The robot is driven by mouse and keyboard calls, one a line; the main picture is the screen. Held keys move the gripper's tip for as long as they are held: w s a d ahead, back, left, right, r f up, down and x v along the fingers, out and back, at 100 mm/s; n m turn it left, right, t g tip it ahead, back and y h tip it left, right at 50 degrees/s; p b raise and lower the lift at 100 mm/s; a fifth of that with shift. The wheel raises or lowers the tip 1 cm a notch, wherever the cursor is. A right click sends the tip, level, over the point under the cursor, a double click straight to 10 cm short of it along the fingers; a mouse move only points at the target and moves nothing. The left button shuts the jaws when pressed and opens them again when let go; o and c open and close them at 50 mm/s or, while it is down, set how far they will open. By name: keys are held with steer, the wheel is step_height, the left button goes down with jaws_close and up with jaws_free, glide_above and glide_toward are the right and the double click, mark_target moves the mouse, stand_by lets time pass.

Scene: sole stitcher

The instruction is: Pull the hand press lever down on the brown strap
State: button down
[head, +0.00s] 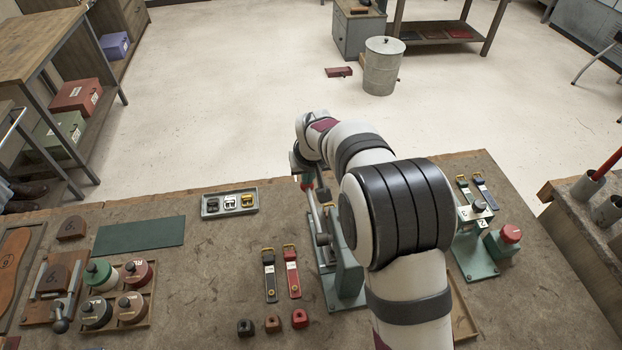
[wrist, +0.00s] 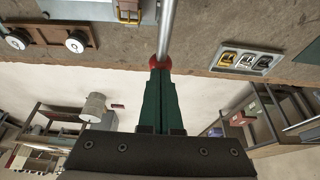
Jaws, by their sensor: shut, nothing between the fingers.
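The hand press with its green base (head: 345,287) stands on the bench, partly hidden behind my arm in the head view. Its steel lever (head: 315,217) stands raised, and it also shows in the wrist view (wrist: 167,30). The lever ends in a red knob (wrist: 160,60). My gripper (wrist: 160,70) is shut, its green fingers together, with the tips at the red knob; I cannot tell whether they touch it. A brass-coloured buckle shape (wrist: 130,15) shows by the press at the top of the wrist view. I cannot make out the brown strap.
A black strap (head: 269,275) and a red strap (head: 291,272) lie left of the press. A buckle tray (head: 230,203) lies farther back. A green station with a red button (head: 511,233) stands at right.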

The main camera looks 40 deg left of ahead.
step_height(320, 180, up, 10)
stand_by(0.7)
steer(key=shift+s+r, duration=0.1)
steer(key=s+d+r+m+g+h, duration=0.1)
steer(key=s+d+r+m, duration=0.15)
steer(key=d, duration=0.75)
steer(key=s+d+r+m, duration=0.1)
steer(key=s+d+m, duration=0.25)
steer(key=d, duration=0.55)
steer(key=s+d+r+m+g+h, duration=0.1)
steer(key=s+d+m, duration=0.25)
steer(key=d, duration=0.65)
steer(key=s+d+f+m, duration=0.2)
steer(key=s+d, duration=0.2)
steer(key=s, duration=0.4)
steer(key=s+d+f+m+g, duration=0.1)
steer(key=s+d+f+m, duration=0.1)
steer(key=s, duration=0.6)
steer(key=shift+s+d+f+m+y, duration=0.25)
steer(key=shift+d+m, duration=0.3)
steer(key=shift+d, duration=0.4)
